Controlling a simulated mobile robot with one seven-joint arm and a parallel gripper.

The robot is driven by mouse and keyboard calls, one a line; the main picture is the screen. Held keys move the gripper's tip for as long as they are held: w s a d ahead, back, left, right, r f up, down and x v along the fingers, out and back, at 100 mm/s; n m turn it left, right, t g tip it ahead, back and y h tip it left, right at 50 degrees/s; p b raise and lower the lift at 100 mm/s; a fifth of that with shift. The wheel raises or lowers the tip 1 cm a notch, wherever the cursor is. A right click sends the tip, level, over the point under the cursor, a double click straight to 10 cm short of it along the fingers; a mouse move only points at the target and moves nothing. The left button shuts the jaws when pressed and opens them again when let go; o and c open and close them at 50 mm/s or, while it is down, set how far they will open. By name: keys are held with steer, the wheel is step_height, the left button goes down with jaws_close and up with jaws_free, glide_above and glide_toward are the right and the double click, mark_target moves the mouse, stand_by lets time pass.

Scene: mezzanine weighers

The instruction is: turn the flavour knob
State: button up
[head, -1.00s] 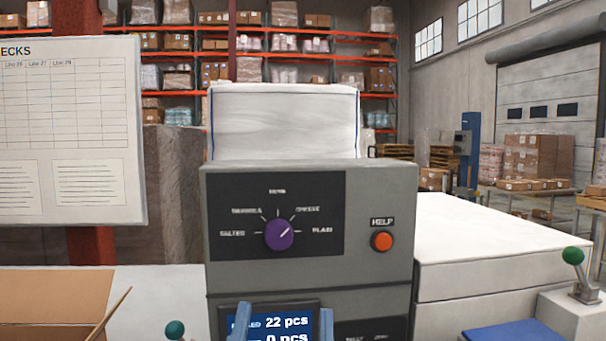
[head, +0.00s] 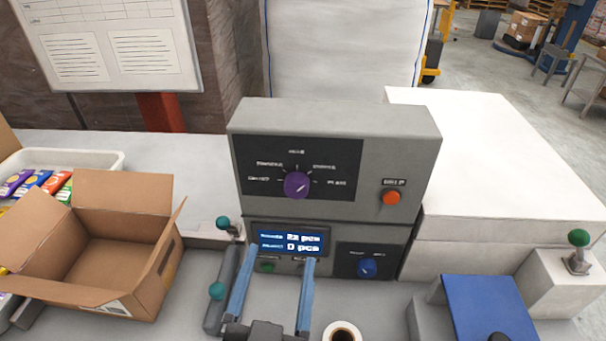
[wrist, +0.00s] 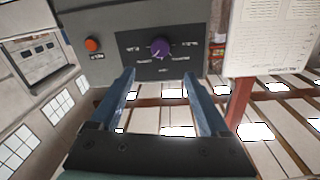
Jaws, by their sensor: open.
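The purple flavour knob (head: 296,186) sits on a black panel on the upper grey control box (head: 410,150). Printed flavour labels fan out around it, and its pointer line aims to the upper right, between the two right-hand labels. In the wrist view the knob (wrist: 159,48) appears upside down, ahead of the fingers and apart from them. My gripper (head: 277,275) has two blue fingers, spread open and empty, in front of the lit display below the knob panel. It also shows open in the wrist view (wrist: 160,85).
An orange help button (head: 391,198) is right of the knob. A blue knob (head: 367,267) is on the lower panel. An open cardboard box (head: 110,255) stands left, teal-knobbed levers beside it. A cup (head: 342,332) is near the front edge.

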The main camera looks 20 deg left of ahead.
mark_target(296, 192)
steer(key=p+x, duration=0.3)
steer(key=x, duration=1)
steer(key=shift+s, duration=0.1)
jaws_close()
